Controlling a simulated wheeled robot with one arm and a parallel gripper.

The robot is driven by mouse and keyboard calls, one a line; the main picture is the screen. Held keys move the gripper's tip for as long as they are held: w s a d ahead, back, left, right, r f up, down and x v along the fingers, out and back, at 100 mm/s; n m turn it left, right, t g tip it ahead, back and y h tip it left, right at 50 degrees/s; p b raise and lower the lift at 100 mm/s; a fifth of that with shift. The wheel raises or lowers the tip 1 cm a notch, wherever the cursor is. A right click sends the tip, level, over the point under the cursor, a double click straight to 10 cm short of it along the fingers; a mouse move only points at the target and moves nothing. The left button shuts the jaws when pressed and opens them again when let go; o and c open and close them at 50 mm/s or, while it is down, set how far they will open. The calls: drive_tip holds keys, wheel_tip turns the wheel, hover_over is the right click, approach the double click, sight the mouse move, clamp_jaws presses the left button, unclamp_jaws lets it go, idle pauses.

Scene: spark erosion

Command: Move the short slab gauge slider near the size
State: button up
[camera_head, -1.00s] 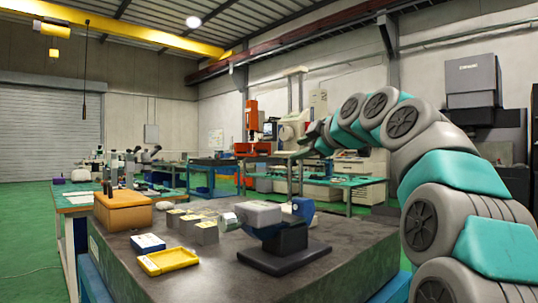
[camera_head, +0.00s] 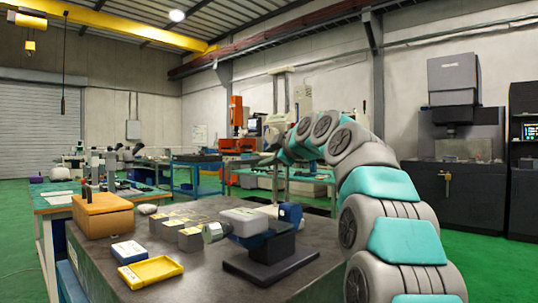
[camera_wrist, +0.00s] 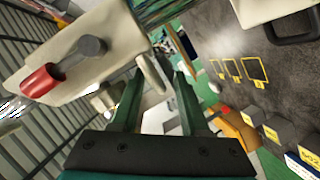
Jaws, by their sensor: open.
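My gripper (camera_wrist: 159,76) is open and empty in the wrist view, its two dark green fingers apart and over no work object. In the head view its end (camera_head: 264,161) is raised beyond the dark bench top, small and partly hidden by my arm. A gauge-like device stands on the bench: a grey block (camera_head: 244,220), a round silver knob (camera_head: 213,232) and a blue end piece (camera_head: 290,213) on a black stand (camera_head: 270,260). Grey blocks with yellow labels (camera_head: 190,240) stand left of it. I cannot tell which part is the short slab gauge slider.
A yellow tray (camera_head: 150,272), a blue-and-white box (camera_head: 129,251) and an orange-brown case (camera_head: 103,214) are on the bench (camera_head: 205,275). Yellow outlines (camera_wrist: 256,71) mark its top in the wrist view. A dark machine (camera_head: 455,150) stands at the right.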

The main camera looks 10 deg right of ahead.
drive_tip(key=shift+c, duration=0.2)
clamp_jaws()
idle(1.1)
